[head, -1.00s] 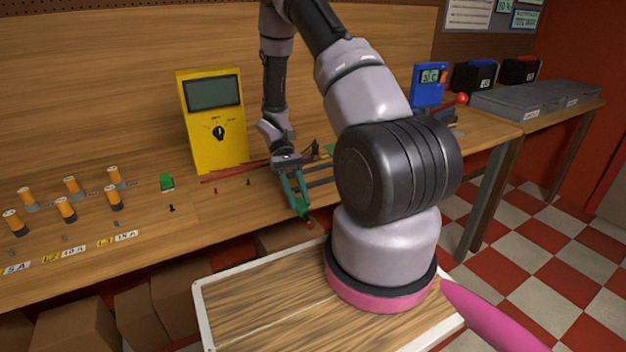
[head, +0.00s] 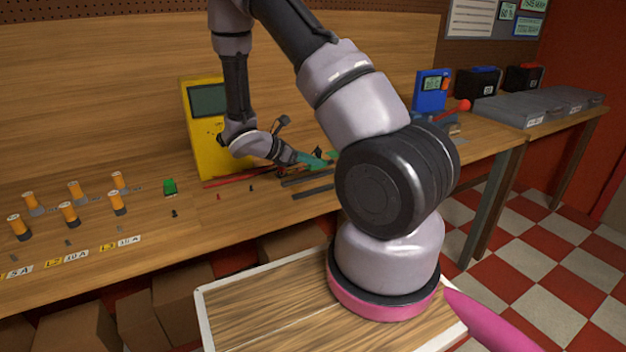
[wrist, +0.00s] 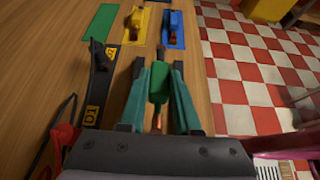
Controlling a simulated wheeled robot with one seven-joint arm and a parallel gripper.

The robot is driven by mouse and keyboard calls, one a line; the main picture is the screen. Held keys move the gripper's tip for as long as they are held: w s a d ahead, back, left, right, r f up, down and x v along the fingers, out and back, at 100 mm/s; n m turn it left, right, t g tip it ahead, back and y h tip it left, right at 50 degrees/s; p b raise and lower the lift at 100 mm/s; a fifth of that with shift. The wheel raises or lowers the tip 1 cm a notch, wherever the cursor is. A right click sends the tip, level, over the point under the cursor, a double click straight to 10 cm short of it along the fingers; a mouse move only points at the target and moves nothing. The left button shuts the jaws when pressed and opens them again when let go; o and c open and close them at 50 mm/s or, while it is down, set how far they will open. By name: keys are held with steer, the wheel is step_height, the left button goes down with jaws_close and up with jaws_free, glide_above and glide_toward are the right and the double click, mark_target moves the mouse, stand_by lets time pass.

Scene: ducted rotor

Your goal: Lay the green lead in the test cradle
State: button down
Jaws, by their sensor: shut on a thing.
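My gripper (wrist: 158,95), with teal fingers, is shut on the green lead (wrist: 158,80) in the wrist view. The lead's green body lies between the fingers, with copper-coloured metal showing at its ends. In the head view my gripper (head: 316,160) is low over the bench, pointing right, and the held lead cannot be told apart from the fingers. A black piece with yellow labels (wrist: 97,85) lies left of my gripper in the wrist view. I cannot tell whether it is the test cradle.
In the wrist view, a bare green pad (wrist: 104,22) is at upper left, beside a yellow lead (wrist: 137,22) and a blue lead (wrist: 172,30) on matching pads. The bench edge is to their right. The yellow meter (head: 207,120) stands behind my wrist in the head view.

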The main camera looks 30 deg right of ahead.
mark_target(294, 171)
steer(key=shift+f, duration=2.8)
steer(key=shift+f, duration=0.15)
steer(key=c, duration=0.6)
jaws_free()
steer(key=v, duration=1.2)
steer(key=shift+s, duration=0.1)
steer(key=s+a+r+m+t+y, duration=0.1)
steer(key=s+r+m+y, duration=0.3)
steer(key=r, duration=0.7)
steer(key=s+a+r+m+t+y, duration=0.1)
steer(key=s+r+m+t+y, duration=0.2)
steer(key=s+r+m+y, duration=0.2)
steer(key=s+r+m+t+y, duration=0.2)
steer(key=s+r+m+y, duration=0.3)
steer(key=s+r+m, duration=0.5)
steer(key=shift+s+a+r+m+t, duration=0.15)
steer(key=shift+r+m, duration=0.45)
steer(key=shift+r, duration=0.7)
steer(key=shift+w+a+r+m+t, duration=0.1)
steer(key=shift+r+m, duration=0.5)
steer(key=shift+r, duration=0.65)
steer(key=shift+s+a+r+m+t, duration=0.15)
steer(key=shift+r+m, duration=0.45)
steer(key=shift+r, duration=0.7)
